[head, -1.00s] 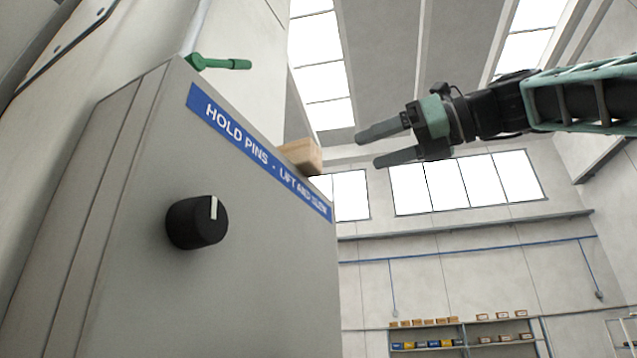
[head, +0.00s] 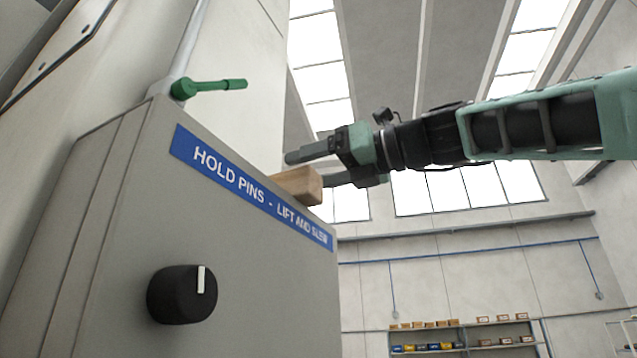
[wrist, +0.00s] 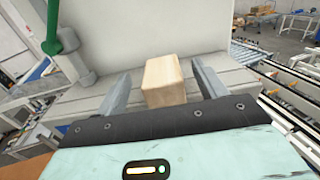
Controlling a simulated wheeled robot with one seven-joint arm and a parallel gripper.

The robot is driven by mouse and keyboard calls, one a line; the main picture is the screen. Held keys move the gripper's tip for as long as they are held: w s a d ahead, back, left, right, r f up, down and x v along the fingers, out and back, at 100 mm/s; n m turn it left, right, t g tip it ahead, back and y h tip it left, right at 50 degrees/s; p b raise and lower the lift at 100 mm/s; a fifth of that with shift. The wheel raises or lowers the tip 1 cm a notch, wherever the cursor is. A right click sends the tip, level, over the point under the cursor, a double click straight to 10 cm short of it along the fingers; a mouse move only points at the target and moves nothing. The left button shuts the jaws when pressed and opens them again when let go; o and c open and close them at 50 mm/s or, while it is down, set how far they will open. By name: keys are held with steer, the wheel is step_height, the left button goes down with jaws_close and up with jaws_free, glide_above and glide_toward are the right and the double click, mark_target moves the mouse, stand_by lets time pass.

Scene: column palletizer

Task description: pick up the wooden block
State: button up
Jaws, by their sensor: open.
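The wooden block (head: 297,186) sits on top of the grey cabinet (head: 120,215), near its far right end, with part of it hidden behind the cabinet's top edge in the head view. In the wrist view the pale wooden block (wrist: 164,80) lies between the two fingers. My gripper (head: 303,169) is open, with one finger on the far side of the block and the other at its near right side. In the wrist view my gripper (wrist: 160,84) shows gaps between each finger and the block.
A black knob (head: 182,293) sticks out of the cabinet front. A pale wall panel (head: 235,60) rises behind the cabinet top. Roller conveyors (wrist: 262,65) lie to the right.

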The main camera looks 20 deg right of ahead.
mark_target(290, 179)
steer(key=p+x, duration=0.3)
steer(key=x, duration=0.1)
steer(key=shift+p, duration=0.3)
steer(key=shift+w+a+f, duration=0.25)
steer(key=shift+w, duration=0.1)
steer(key=shift+c, duration=0.3)
steer(key=c, duration=1.1)
